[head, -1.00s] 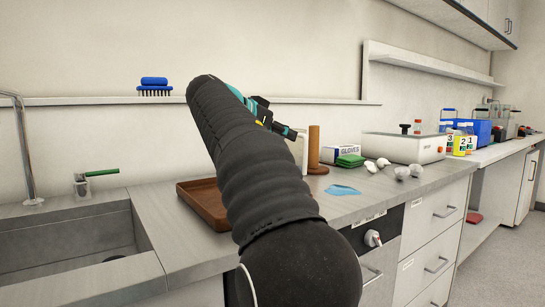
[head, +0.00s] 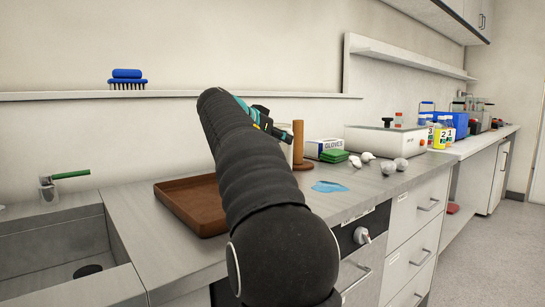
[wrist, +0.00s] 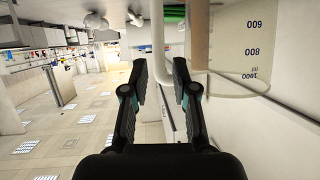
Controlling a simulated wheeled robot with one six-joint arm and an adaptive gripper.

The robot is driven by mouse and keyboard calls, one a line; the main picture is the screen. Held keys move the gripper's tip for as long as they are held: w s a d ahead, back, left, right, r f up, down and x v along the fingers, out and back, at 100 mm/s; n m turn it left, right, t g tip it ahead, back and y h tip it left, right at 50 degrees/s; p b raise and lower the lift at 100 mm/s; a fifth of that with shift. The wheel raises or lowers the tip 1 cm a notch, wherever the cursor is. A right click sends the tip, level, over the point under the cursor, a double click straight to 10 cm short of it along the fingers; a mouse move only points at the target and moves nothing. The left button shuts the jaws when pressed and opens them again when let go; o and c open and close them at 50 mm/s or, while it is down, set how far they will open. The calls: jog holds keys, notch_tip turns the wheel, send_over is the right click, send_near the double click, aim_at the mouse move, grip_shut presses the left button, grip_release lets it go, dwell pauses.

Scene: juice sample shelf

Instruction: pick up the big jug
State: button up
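A large clear jug (wrist: 250,50) with marks of 600, 800 and 1000 ml shows at the upper right of the wrist view, which is upside down. A pale bar, perhaps its handle, lies between and beyond my fingertips. My gripper (wrist: 159,72) is open, with both dark fingers apart and nothing clearly held. In the head view my gripper (head: 262,120) is mostly behind my dark arm, above the counter. A pale, see-through edge beside it may be the jug; the rest is hidden by my arm.
A brown tray (head: 180,208) lies beside the sink (head: 50,245). A blue brush (head: 127,79) sits on the ledge.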

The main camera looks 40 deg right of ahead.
jog(key=shift+f+x, duration=0.2)
jog(key=shift+x, duration=2.2)
jog(key=shift+s+a, duration=0.1)
grip_shut()
